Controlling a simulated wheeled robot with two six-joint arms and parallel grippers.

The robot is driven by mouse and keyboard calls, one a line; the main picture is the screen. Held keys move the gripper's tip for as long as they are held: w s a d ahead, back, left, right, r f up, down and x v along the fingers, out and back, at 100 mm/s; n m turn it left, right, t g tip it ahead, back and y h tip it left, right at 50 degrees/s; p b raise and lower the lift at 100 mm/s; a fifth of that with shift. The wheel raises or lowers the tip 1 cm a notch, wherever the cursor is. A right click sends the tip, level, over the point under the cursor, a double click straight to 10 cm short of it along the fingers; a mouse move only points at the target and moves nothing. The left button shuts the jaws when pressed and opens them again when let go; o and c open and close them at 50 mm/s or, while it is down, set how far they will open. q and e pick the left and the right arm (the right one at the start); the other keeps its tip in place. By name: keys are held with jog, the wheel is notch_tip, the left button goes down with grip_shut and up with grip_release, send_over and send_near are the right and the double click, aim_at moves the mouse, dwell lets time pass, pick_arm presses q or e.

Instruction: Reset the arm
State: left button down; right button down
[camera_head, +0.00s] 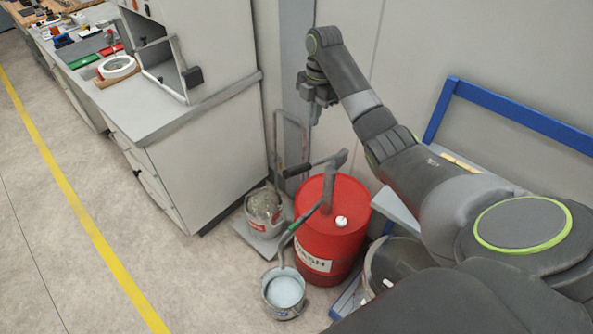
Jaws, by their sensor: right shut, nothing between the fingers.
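My right arm reaches in from the right side of the head view and bends down at its wrist. My right gripper (315,108) points downward, shut and empty, in the air in front of the wall. It is above and behind the red drum (320,245) in the picture, apart from it. My left gripper is not in view.
A grey pail (284,292) stands before the drum, under its hand pump (328,185). A bucket (264,212) stands beside the cabinet (205,165). A blue-framed cart (450,95) is under my right arm. The floor (60,230) at left is clear.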

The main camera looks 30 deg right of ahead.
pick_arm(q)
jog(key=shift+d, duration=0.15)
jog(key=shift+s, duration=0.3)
